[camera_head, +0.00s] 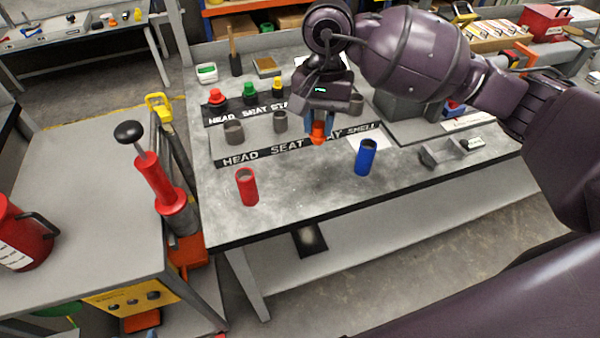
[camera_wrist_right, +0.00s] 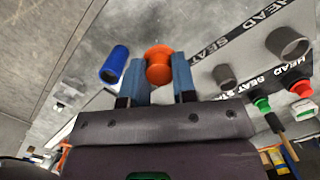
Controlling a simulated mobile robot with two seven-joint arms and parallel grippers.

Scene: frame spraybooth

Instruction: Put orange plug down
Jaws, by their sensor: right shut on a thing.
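The orange plug (camera_head: 318,132) is held in my right gripper (camera_head: 322,122), above the labelled board (camera_head: 235,152) on the grey workbench. In the right wrist view the orange plug (camera_wrist_right: 159,64) sits between the two blue fingers of my right gripper (camera_wrist_right: 158,78), which are shut on it. Red, green and yellow plugs (camera_head: 217,97) stand in the board's back row. Grey tubes (camera_head: 234,133) stand in the row in front. A blue tube (camera_head: 366,157) and a red tube (camera_head: 247,187) stand upright near the bench's front edge. My left gripper is out of view.
Bare bench (camera_head: 300,195) lies between the red and blue tubes. A grey holder (camera_head: 440,152) lies to the right. A red pump with a black knob (camera_head: 160,180) stands on the left table. A brush (camera_head: 234,60) stands upright at the back.

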